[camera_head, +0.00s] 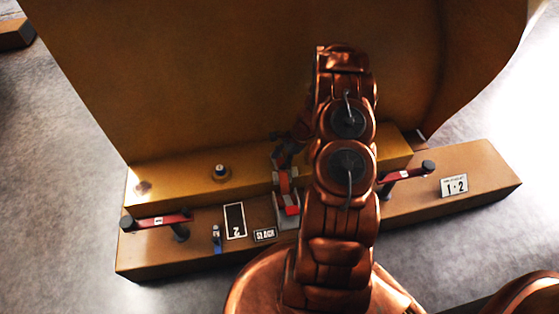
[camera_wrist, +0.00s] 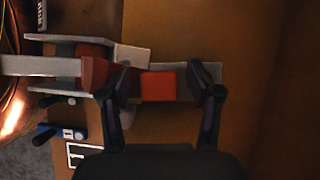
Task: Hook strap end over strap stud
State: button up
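In the head view my gripper (camera_head: 287,150) is at the end of my copper arm, above the yellow ledge, near a grey bracket with red parts (camera_head: 288,212). In the wrist view my gripper (camera_wrist: 160,92) has its two dark fingers apart. An orange-red block (camera_wrist: 158,86), possibly the strap end, shows between them over a grey strip, with gaps on both sides. The grey bracket with a darker red part (camera_wrist: 95,70) lies to its left. A small dark stud with a pale top (camera_head: 220,172) stands on the ledge to the left; I cannot tell if it is the strap stud.
Red-handled bars on dark posts stand left (camera_head: 158,220) and right (camera_head: 407,173). A large ochre casting (camera_head: 200,80) rises behind.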

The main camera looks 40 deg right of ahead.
jog(key=shift+d, duration=0.15)
jog(key=v, duration=1.2)
dwell(0.6)
